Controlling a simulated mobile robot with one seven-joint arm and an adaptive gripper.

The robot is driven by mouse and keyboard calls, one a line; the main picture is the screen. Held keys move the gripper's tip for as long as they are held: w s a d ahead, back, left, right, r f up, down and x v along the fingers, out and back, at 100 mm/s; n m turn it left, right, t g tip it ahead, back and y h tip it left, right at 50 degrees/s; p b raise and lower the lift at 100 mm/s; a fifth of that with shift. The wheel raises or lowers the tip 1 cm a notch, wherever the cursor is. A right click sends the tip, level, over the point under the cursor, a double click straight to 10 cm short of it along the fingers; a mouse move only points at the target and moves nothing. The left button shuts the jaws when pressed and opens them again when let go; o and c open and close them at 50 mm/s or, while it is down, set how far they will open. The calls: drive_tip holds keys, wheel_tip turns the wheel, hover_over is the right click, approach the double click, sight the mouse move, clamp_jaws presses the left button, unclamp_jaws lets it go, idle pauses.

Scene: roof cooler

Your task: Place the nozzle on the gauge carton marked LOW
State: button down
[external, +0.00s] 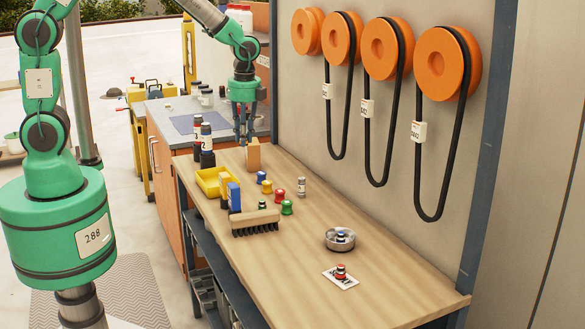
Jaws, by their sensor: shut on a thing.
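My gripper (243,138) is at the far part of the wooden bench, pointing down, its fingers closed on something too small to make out. A tan upright block (253,156) stands right by the fingertips, on their right; I cannot tell whether they touch. Small spool-like pieces, possibly nozzles, stand mid-bench: blue (261,177), yellow (267,187), red (279,195) and green (287,207). A red and dark piece (341,271) stands on a white card (342,281). A dark and blue piece (340,235) is in a round metal dish (330,242). No LOW marking is readable.
A yellow bin (207,182), a blue block (234,197), a brush (254,222) and dark bottles (206,150) line the left side. A grey cylinder (301,187) stands near the wall. Belts (367,130) hang from orange pulleys (385,48). The bench's near end is mostly clear.

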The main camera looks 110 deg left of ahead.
drive_tip(key=s+a+p, duration=0.3)
drive_tip(key=s+a, duration=1.4)
drive_tip(key=s, duration=0.2)
drive_tip(key=shift+m, duration=0.3)
wheel_tip(320, 180, down, 5)
drive_tip(key=shift+w+f, duration=0.1)
drive_tip(key=shift+w, duration=0.05)
drive_tip(key=shift+a, duration=0.1)
drive_tip(key=w+a, duration=0.2)
drive_tip(key=a, duration=0.2)
drive_tip(key=w+a+f, duration=0.1)
drive_tip(key=w+a, duration=0.1)
drive_tip(key=a, duration=0.3)
drive_tip(key=w+a, duration=0.2)
drive_tip(key=a, duration=0.3)
drive_tip(key=shift+w+a+f, duration=0.2)
drive_tip(key=shift+w, duration=0.1)
drive_tip(key=shift+f, duration=0.15)
drive_tip(key=shift+f, duration=1.6)
